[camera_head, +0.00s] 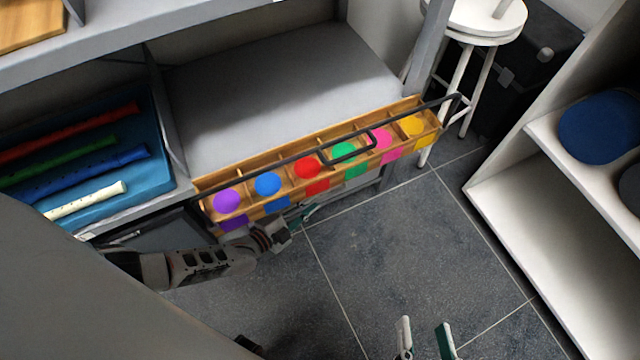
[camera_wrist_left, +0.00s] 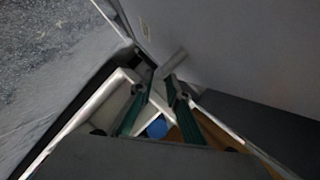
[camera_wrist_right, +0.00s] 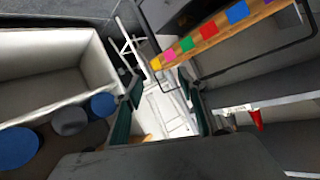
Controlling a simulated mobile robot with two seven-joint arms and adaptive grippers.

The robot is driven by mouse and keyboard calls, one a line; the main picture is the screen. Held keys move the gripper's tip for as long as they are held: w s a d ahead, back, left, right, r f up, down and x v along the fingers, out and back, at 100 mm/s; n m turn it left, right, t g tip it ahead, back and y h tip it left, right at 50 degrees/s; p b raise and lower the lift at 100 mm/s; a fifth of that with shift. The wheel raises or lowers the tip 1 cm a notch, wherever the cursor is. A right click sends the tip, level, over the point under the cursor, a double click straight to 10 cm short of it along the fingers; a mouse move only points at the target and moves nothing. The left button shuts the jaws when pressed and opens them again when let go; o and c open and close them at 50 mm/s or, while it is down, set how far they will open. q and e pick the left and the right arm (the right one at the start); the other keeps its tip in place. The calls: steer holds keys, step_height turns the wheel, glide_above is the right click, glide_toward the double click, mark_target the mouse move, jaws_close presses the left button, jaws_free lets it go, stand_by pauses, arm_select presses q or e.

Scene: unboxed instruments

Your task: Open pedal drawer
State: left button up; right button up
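The pedal drawer is a long wooden tray (camera_head: 400,106) with compartments holding coloured discs and matching coloured squares on its front. It sits along the front of the grey unit, its compartments visible from above. A dark rail runs along it, with a black handle loop (camera_head: 352,148) near the middle. The tray's front also shows in the right wrist view (camera_wrist_right: 208,30). My left gripper (camera_head: 303,216) is below the tray's front edge, left of its middle. Its fingertips look apart in the left wrist view (camera_wrist_left: 160,79). My right gripper (camera_head: 425,338) is open and empty over the floor.
A blue bin (camera_head: 155,178) with several coloured recorders stands left of the drawer. A white stool (camera_head: 490,18) and a black case (camera_head: 535,60) stand at the back right. A white shelf (camera_head: 500,190) with round blue items is on the right. Tiled floor is clear in the middle.

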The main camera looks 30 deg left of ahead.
mark_target(320, 198)
arm_select(q)
steer(key=x, duration=0.2)
steer(key=b+x, duration=0.1)
steer(key=x, duration=0.1)
steer(key=shift+s+f, duration=0.15)
steer(key=shift+f, duration=0.2)
steer(key=shift+w+d+r, duration=0.1)
steer(key=shift+w+r, duration=0.05)
steer(key=shift+w, duration=0.2)
arm_select(e)
steer(key=shift+s+a+f+m, duration=0.15)
steer(key=shift+s+a+m, duration=0.05)
steer(key=shift+a+m, duration=0.3)
steer(key=shift+s+a+f+m, duration=0.1)
steer(key=shift+s+a+m, duration=0.05)
steer(key=shift+a+m, duration=0.35)
arm_select(q)
jaws_close()
steer(key=shift+s+d, duration=0.1)
steer(key=shift+s, duration=0.05)
